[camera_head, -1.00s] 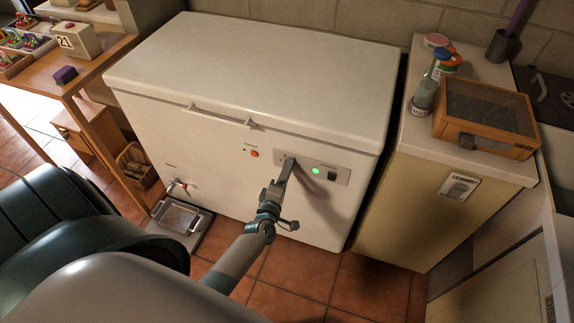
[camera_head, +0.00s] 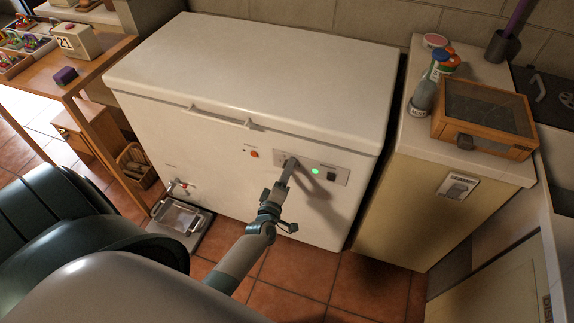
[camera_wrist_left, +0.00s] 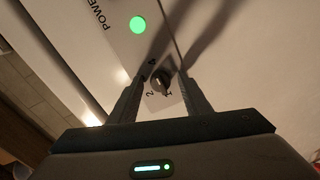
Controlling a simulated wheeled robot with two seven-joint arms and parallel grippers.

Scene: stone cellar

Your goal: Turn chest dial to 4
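The white chest freezer (camera_head: 250,75) stands closed against the wall. Its grey control panel (camera_head: 343,176) is on the front at the right. My left gripper (camera_head: 290,165) reaches to the left part of this panel and hides the dial in the head view. In the left wrist view the small dark dial (camera_wrist_left: 160,82) lies between the two fingers of my left gripper (camera_wrist_left: 162,88). The fingers are apart, one on each side of the dial, with no clear contact. The numbers 1 and 2 show beside the dial; its exact setting is hard to read. My right gripper is out of view.
A green power light (camera_head: 316,170) and a black switch (camera_head: 331,177) share the panel. An orange-red button (camera_head: 254,154) is to its left. A cream cabinet (camera_head: 400,205) stands close on the right. A metal tray (camera_head: 182,217) sits on the floor at the left.

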